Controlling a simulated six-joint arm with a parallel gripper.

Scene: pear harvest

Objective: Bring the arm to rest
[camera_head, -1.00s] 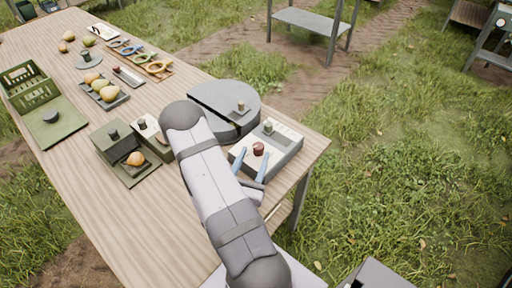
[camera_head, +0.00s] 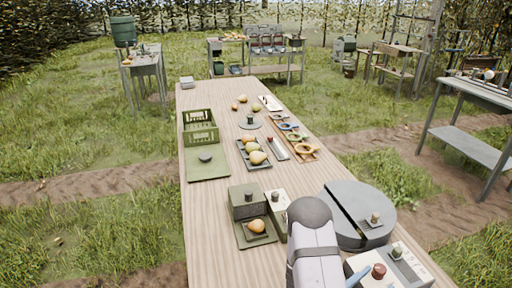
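My arm (camera_head: 312,240) rises at the bottom right of the table, in front of a round grey device. The rest of the gripper is hidden or cut off. I cannot tell whether it touches the box, or whether it is open or shut.
On the wooden table (camera_head: 212,225) are a green crate (camera_head: 200,118), a dark tray with pears (camera_head: 243,148), a green box with an orange fruit (camera_head: 256,226), the round grey device (camera_head: 345,205) and several ring gauges (camera_head: 306,150).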

